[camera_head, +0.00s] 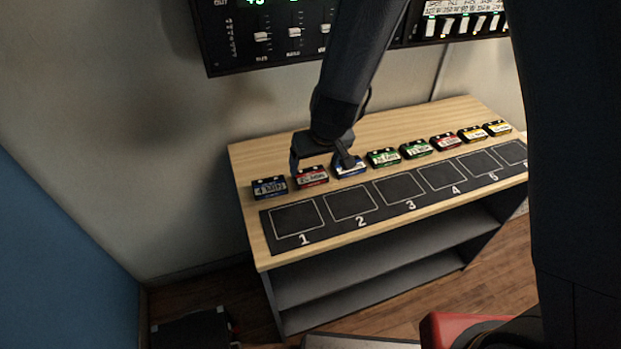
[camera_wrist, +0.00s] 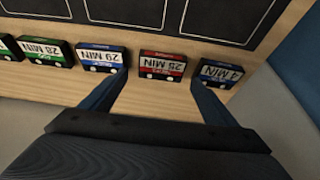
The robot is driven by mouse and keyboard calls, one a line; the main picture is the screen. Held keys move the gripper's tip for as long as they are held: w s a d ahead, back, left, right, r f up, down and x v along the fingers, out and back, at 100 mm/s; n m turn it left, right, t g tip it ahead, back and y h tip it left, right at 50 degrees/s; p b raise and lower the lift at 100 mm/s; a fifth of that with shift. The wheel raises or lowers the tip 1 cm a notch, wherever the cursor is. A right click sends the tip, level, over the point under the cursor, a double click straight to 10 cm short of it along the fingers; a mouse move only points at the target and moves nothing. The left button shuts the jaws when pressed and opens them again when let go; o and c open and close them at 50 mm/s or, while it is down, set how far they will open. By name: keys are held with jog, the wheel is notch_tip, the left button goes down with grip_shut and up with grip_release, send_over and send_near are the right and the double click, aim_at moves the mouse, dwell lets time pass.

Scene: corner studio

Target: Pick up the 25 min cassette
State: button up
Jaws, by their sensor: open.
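A red cassette (camera_head: 311,177) lies second from the left in the row on the wooden desk. Its label is small and looks like 25 MIN. In the wrist view it also shows (camera_wrist: 162,66), with its label upside down. My gripper (camera_head: 321,169) is open and empty above the row. In the wrist view, the gripper's fingertips (camera_wrist: 157,85) stand apart on either side of the red cassette's near edge. I cannot tell the height of the fingers above the desk. The right finger partly covers a neighbouring blue cassette in the head view.
A blue 4 MIN cassette (camera_wrist: 218,73) and a blue 29 MIN cassette (camera_wrist: 103,58) flank the red one closely. More green, red and yellow cassettes continue right. A black mat (camera_head: 330,222) with numbered slots lies in front, its visible slots empty. A wall panel (camera_head: 265,50) hangs behind.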

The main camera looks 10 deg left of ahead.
aim_at(310, 174)
jog(key=shift+b+x, duration=1.75)
jog(key=shift+x, duration=1.25)
jog(key=shift+a, duration=0.15)
jog(key=c, duration=0.9)
jog(key=shift+o, duration=0.2)
jog(key=shift+r, duration=0.15)
